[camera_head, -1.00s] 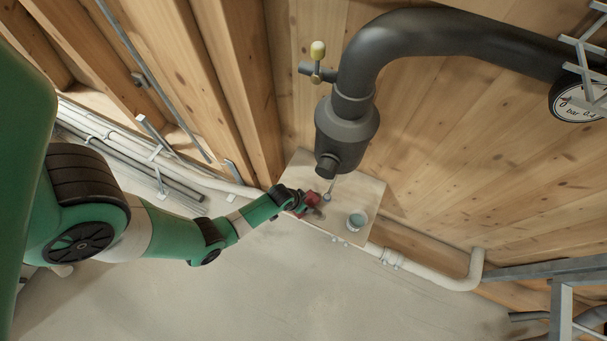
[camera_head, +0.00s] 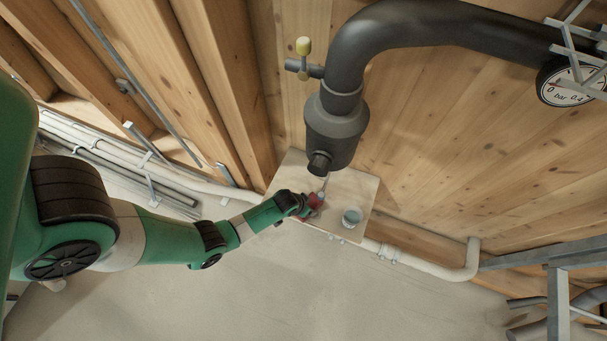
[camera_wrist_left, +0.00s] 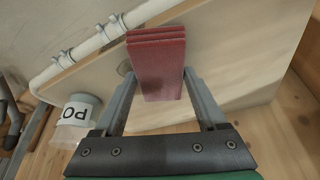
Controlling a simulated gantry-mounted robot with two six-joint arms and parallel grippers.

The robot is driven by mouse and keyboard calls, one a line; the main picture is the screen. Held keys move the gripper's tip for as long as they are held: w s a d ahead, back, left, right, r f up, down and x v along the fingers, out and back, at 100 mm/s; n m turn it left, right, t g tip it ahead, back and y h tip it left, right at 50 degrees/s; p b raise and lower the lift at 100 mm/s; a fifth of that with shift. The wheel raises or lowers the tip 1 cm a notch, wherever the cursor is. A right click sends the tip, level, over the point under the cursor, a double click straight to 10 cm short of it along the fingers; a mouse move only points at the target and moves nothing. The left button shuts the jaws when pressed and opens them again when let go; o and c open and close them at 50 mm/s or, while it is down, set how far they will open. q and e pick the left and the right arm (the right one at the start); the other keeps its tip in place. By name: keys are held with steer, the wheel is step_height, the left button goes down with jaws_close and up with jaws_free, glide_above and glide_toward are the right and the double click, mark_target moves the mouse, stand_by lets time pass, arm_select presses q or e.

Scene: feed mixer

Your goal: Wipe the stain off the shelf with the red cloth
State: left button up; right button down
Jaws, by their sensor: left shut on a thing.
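My left gripper (camera_head: 308,203) is over the pale shelf (camera_head: 290,172) and shut on the red cloth (camera_head: 316,200). In the left wrist view the cloth (camera_wrist_left: 158,62) is a folded red block between the two fingers (camera_wrist_left: 158,98). It is over or on the shelf board (camera_wrist_left: 225,60); I cannot tell if it touches. A small greyish round patch (camera_wrist_left: 124,68) shows beside the cloth's left edge, possibly the stain, partly hidden by the cloth and finger. My right gripper is not in view.
A cup (camera_head: 352,217) stands on the shelf right of the gripper; in the left wrist view the cup (camera_wrist_left: 78,112) shows the letters "PO". A dark pipe (camera_head: 335,130) ends just above the shelf's back. A pale pipe (camera_head: 430,268) runs along the front.

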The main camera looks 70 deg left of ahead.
mark_target(324, 214)
arm_select(q)
steer(key=shift+w+d+f+b, duration=0.2)
steer(key=shift+w+d+b, duration=0.35)
steer(key=shift+w+d, duration=0.75)
steer(key=shift+w+d+r+b, duration=0.15)
steer(key=shift+w+d+b, duration=0.15)
steer(key=shift+w+d, duration=0.8)
steer(key=shift+w+a, duration=0.1)
steer(key=shift+a, duration=0.1)
steer(key=shift+f, duration=0.2)
steer(key=shift+s, duration=0.2)
